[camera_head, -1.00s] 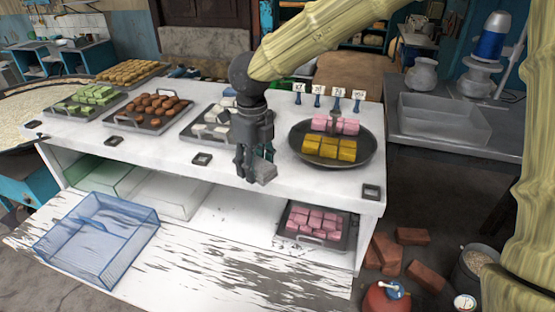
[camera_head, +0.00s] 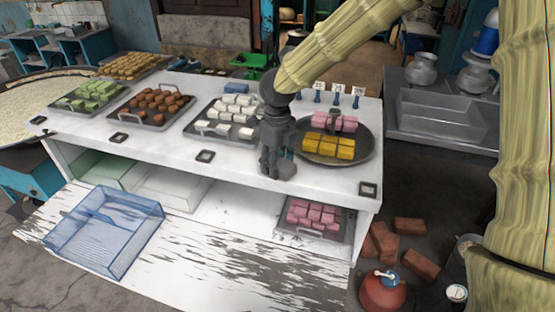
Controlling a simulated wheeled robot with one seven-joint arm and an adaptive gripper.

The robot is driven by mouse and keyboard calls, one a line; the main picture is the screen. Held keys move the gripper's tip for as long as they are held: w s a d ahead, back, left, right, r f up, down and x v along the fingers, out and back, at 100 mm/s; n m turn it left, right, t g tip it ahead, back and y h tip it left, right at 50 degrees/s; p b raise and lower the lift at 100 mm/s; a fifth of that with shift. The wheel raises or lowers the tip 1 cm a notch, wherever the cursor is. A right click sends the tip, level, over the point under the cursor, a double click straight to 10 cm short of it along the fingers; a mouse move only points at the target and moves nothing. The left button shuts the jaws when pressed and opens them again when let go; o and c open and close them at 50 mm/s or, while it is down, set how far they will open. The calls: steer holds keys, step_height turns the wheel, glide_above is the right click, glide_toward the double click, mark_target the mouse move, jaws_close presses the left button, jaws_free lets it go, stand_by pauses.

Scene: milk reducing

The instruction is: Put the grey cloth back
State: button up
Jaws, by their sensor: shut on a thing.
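My gripper (camera_head: 274,170) points down over the front part of the white counter (camera_head: 185,165), just left of the round dark pan. It is shut on a small grey piece, which looks like the grey cloth (camera_head: 286,167), at its fingertips. The fingers hide part of the cloth. Whether the cloth touches the counter top is hard to tell from this view.
The dark pan (camera_head: 368,150) holds pink and yellow blocks. Trays of white (camera_head: 237,113), brown (camera_head: 158,106) and green (camera_head: 97,94) sweets stand to the left. A blue folded piece (camera_head: 245,88) lies behind. Pink blocks (camera_head: 315,215) sit on the shelf below.

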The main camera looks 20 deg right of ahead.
steer(key=shift+s+d+f, duration=0.1)
steer(key=o, duration=1)
step_height(320, 180, up, 12)
steer(key=b, duration=0.3)
